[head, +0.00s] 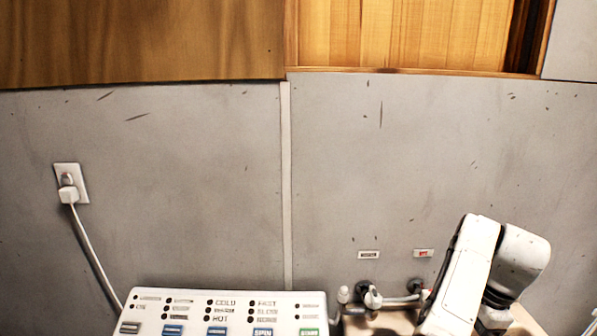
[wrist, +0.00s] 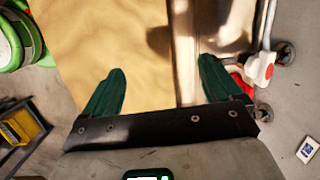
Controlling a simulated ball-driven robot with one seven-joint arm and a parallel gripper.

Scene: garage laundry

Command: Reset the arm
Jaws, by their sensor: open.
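My arm (head: 470,270) shows at the lower right in the head view, as white links bent in front of the grey wall. My gripper (wrist: 155,88) shows only in the wrist view. Its two dark green fingers stand wide apart with nothing between them. Beyond the fingers lie a tan surface (wrist: 105,45) and, right of it, a shiny metal-like strip (wrist: 187,60).
A white control panel (head: 225,297) with labelled buttons stands at the bottom of the head view. A corded plug sits in a wall outlet (head: 80,170) at left. The wrist view shows a green round object (wrist: 30,40), a yellow-black item (wrist: 22,128) and a red-white part (wrist: 262,68).

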